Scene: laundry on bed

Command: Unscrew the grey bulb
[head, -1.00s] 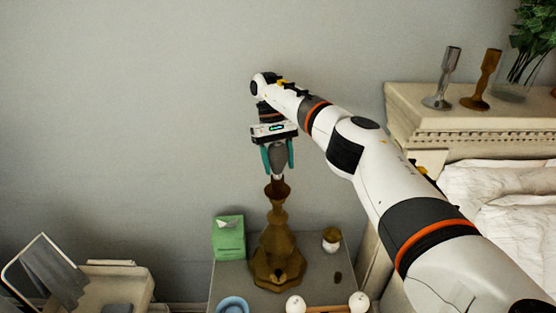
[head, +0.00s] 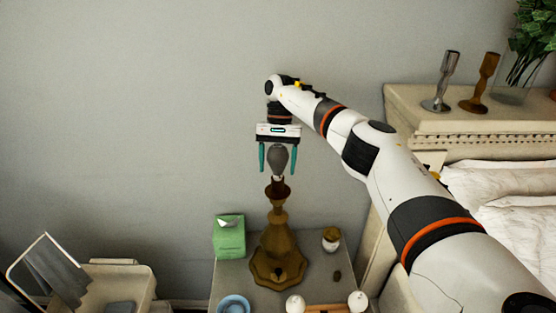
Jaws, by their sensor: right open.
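The grey bulb (head: 278,158) sits upright in the top of a brown lamp base (head: 278,262) on the nightstand. My right gripper (head: 278,160) points straight down over the bulb, with one teal finger on each side of it. The fingers are open, with a visible gap between each finger and the bulb. The bulb's top is close under the gripper's palm; I cannot tell whether they touch. My left gripper is not in view.
On the nightstand (head: 228,283) stand a green tissue box (head: 229,238), a blue bowl (head: 234,305), a small jar (head: 331,240) and two white round bulbs (head: 295,304) at the front. The bed (head: 510,225) lies right.

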